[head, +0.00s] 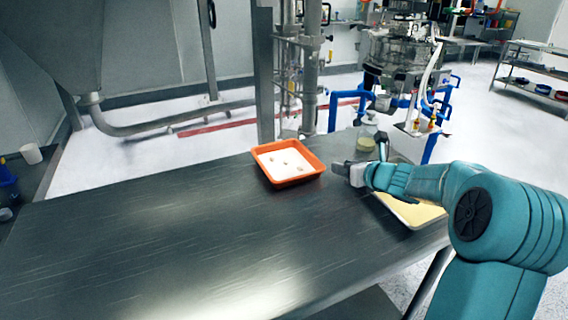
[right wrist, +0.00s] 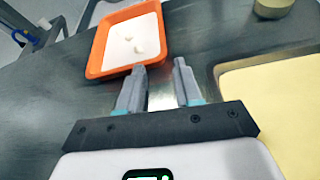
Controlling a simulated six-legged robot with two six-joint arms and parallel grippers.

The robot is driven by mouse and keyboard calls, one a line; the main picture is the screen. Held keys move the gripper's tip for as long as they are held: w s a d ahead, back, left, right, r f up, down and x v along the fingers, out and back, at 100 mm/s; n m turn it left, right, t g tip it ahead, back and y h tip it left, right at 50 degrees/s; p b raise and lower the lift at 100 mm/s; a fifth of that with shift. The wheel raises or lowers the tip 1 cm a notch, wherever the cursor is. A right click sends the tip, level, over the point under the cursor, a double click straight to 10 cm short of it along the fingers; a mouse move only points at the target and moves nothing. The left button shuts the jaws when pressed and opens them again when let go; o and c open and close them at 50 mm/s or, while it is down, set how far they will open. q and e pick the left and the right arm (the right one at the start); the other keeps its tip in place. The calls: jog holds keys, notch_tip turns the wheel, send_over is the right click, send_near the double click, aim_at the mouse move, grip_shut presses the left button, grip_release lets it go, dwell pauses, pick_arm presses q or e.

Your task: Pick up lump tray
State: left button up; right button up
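The lump tray (head: 313,163) is a shallow orange tray with a white inside and several small lumps in it. It rests on the dark metal table, near its far edge. My right gripper (head: 338,169) is just to the right of the tray in the head view. In the right wrist view the tray (right wrist: 97,58) lies ahead of my right gripper (right wrist: 161,66), a little to the left. The two fingers are apart with nothing between them. The left fingertip is close to the tray's near corner; I cannot tell if it touches. My left gripper is not in view.
A tray of pale yellow powder (head: 412,212) lies to the right, partly under my right arm. A jar (head: 367,138) stands behind my right gripper at the table's far edge. The metal table (head: 180,230) is clear left of the orange tray and in front.

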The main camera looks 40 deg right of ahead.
send_near(316, 161)
jog(key=x, duration=0.3)
jog(key=shift+w+d, duration=0.1)
jog(key=shift+d, duration=0.1)
jog(key=shift+w+d+f+p, duration=0.1)
jog(key=shift+w+f+p, duration=0.1)
jog(key=shift+w+p, duration=0.3)
jog(key=p+x, duration=0.1)
jog(key=x, duration=0.5)
grip_shut()
dwell(0.6)
